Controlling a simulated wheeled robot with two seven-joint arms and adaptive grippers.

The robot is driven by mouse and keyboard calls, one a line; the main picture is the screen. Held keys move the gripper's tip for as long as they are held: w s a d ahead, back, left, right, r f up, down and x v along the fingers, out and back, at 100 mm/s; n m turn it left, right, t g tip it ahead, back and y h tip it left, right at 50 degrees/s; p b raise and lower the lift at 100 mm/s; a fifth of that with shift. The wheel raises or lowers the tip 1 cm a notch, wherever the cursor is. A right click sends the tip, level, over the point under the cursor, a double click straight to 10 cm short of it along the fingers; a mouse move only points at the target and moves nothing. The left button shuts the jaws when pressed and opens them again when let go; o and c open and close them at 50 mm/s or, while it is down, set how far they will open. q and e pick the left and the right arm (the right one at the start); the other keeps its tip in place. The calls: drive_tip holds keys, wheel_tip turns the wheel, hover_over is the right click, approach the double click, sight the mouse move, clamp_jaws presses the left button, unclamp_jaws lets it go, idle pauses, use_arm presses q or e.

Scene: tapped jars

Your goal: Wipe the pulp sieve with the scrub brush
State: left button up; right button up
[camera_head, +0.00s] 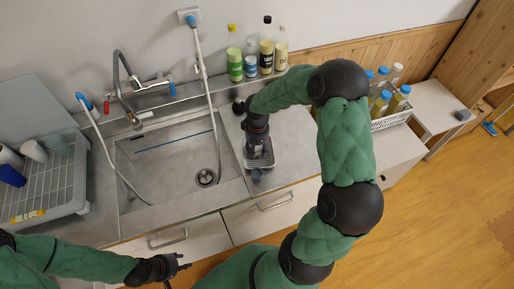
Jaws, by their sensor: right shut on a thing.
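My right gripper (257,142) points down over the counter just right of the sink. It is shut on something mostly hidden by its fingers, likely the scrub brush. Below it is a small grey, light-rimmed tray-like thing (262,163), which looks like the pulp sieve and is partly covered by the gripper. I cannot tell whether the held thing touches it. A small dark cup-like thing (256,175) is at its near edge. My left gripper (184,263) is at the lower left, in front of the sink cabinet, with its fingers apart and empty.
The steel sink (165,165) with tap and hoses is left of my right gripper. A dish rack (60,185) stands at the far left. Several bottles (250,62) line the wall. A white basket (392,119) of blue-capped bottles stands right, behind my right arm.

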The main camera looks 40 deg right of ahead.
drive_tip(key=shift+f+b, duration=0.3)
drive_tip(key=shift+f, duration=0.15)
idle(0.6)
drive_tip(key=shift+w, duration=0.15)
drive_tip(key=shift+w+d, duration=0.5)
drive_tip(key=shift+w, duration=0.25)
drive_tip(key=shift+w+d, duration=0.5)
drive_tip(key=shift+w, duration=0.25)
drive_tip(key=shift+w+d, duration=0.5)
drive_tip(key=shift+w, duration=0.25)
drive_tip(key=shift+s, duration=0.1)
drive_tip(key=shift+s+a, duration=0.5)
drive_tip(key=shift+s, duration=0.25)
drive_tip(key=shift+s+a, duration=0.55)
drive_tip(key=shift+s, duration=0.25)
drive_tip(key=shift+s+a, duration=0.5)
drive_tip(key=shift+s, duration=0.25)
drive_tip(key=shift+r+p, duration=2.3)
drive_tip(key=shift+r, duration=1.25)
